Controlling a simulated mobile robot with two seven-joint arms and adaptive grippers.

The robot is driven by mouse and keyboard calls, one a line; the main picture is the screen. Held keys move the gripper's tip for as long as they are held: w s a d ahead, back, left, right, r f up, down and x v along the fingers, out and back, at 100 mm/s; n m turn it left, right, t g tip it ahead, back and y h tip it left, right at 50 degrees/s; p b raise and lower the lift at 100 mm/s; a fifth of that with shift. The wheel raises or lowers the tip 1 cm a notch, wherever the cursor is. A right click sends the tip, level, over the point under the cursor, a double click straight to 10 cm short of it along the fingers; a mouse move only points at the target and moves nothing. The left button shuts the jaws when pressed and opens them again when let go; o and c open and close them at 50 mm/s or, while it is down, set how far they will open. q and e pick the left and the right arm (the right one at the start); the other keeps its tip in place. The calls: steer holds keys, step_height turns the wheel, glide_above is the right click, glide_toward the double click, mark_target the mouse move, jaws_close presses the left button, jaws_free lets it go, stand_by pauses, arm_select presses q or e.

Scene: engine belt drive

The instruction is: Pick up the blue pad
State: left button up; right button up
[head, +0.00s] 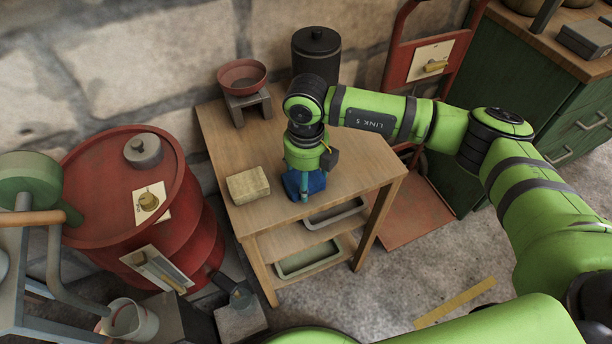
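The blue pad (315,182) is on the wooden table (235,155), near its front edge. My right gripper (304,185) points down over it, and a finger shows in front of the pad. The gripper hides part of the pad. I cannot tell whether the fingers are closed on it, or whether the pad rests on the table or is slightly raised. My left gripper is not in view.
A tan block (248,186) lies left of the pad. A reddish bowl (242,76) on a grey stand and a dark canister (316,52) stand behind. A red drum (110,200) is left of the table. A green cabinet (530,100) stands right.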

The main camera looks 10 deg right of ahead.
steer(key=shift+r, duration=0.55)
step_height(320, 180, up, 3)
steer(key=shift+f+b, duration=0.2)
steer(key=shift+b, duration=0.15)
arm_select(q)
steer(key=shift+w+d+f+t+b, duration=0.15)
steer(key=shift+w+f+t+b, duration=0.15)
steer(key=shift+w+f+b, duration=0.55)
arm_select(e)
steer(key=s+d+r, duration=0.5)
steer(key=s+r, duration=0.2)
steer(key=s, duration=0.3)
steer(key=shift+d, duration=0.35)
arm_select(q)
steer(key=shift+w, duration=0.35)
arm_select(e)
steer(key=shift+s+r, duration=0.1)
steer(key=shift+c, duration=0.5)
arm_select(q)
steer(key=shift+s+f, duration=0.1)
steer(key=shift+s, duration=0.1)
